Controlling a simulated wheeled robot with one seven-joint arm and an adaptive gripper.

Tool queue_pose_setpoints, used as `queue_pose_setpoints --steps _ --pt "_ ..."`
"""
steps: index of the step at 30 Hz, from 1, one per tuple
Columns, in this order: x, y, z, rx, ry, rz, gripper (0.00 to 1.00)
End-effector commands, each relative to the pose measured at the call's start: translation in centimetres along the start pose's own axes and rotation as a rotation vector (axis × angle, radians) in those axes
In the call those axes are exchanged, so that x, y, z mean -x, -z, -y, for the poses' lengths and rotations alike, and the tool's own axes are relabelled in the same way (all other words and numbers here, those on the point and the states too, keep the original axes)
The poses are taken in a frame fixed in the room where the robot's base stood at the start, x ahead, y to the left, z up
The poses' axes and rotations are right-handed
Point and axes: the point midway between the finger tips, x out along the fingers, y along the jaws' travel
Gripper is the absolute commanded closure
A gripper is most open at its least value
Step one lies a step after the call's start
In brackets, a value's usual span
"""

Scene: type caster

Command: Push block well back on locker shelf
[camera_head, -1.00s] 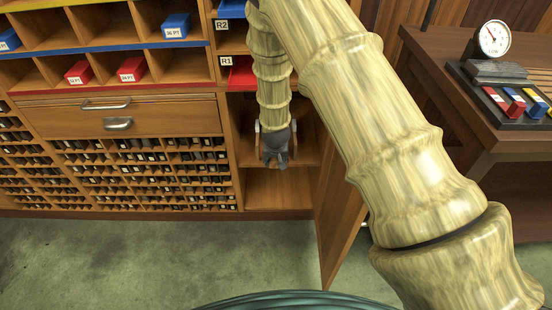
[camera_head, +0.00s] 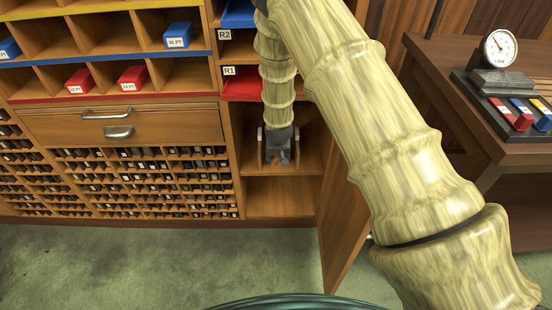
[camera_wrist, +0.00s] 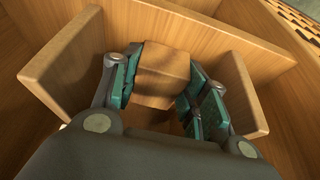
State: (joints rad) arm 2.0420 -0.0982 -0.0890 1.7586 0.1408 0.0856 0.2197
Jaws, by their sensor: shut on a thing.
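A plain wooden block (camera_wrist: 162,70) sits between the teal finger pads of my gripper (camera_wrist: 160,84) in the wrist view, and the gripper is shut on it. In the head view my gripper (camera_head: 278,157) is inside the open locker at the bottom, over its upper shelf (camera_head: 306,160). The block is hidden behind the gripper there. Two upright wooden plates flank the gripper in the wrist view, a left plate (camera_wrist: 62,62) and a right plate (camera_wrist: 246,100). I cannot tell whether the block touches the shelf.
The locker door (camera_head: 340,215) stands open on the right. A lower compartment (camera_head: 280,197) beneath the shelf looks empty. A drawer (camera_head: 165,125) and small type slots are to the left. A side table (camera_head: 500,140) with a dial gauge (camera_head: 499,47) is on the right.

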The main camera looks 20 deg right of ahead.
Motion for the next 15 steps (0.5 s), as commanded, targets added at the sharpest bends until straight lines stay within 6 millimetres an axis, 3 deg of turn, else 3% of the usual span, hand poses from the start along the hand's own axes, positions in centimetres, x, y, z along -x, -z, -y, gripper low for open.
queue_pose_setpoints --steps 14,15 --pt "-0.19 0.77 0.40 0.006 0.002 -0.003 0.81" --pt "-0.17 0.81 0.44 0.006 0.003 -0.003 0.50"
